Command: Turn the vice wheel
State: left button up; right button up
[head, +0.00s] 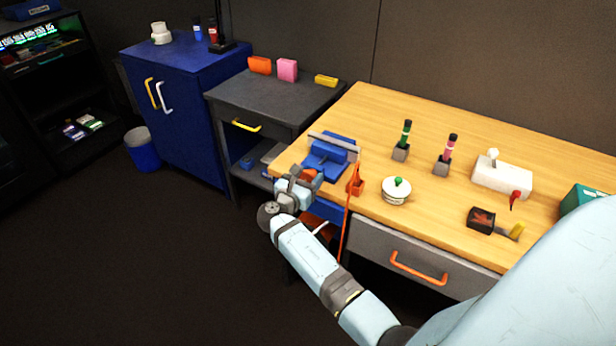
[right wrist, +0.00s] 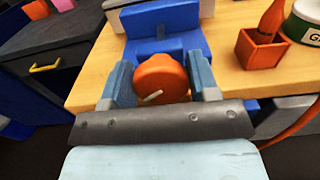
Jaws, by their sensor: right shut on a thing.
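The blue vice (head: 328,155) stands at the left front corner of the wooden workbench (head: 440,190). Its orange wheel (head: 309,175) faces the front edge, mostly hidden by my gripper in the head view. In the right wrist view the round orange wheel (right wrist: 161,78) with a pale slanted mark sits between my two fingers. The blue vice body (right wrist: 165,28) is just behind it. My right gripper (head: 300,186) is shut on the wheel, one finger on each side of it in the wrist view (right wrist: 160,85). My left gripper is not in view.
An orange holder (head: 355,187) with an orange cable stands close right of the vice. A round white tin with a green knob (head: 397,190) is farther right. A drawer with an orange handle (head: 418,269) is below. Dark floor lies open at left.

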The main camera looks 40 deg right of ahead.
jog(key=shift+m, duration=0.7)
jog(key=shift+c, duration=0.4)
jog(key=o, duration=0.9)
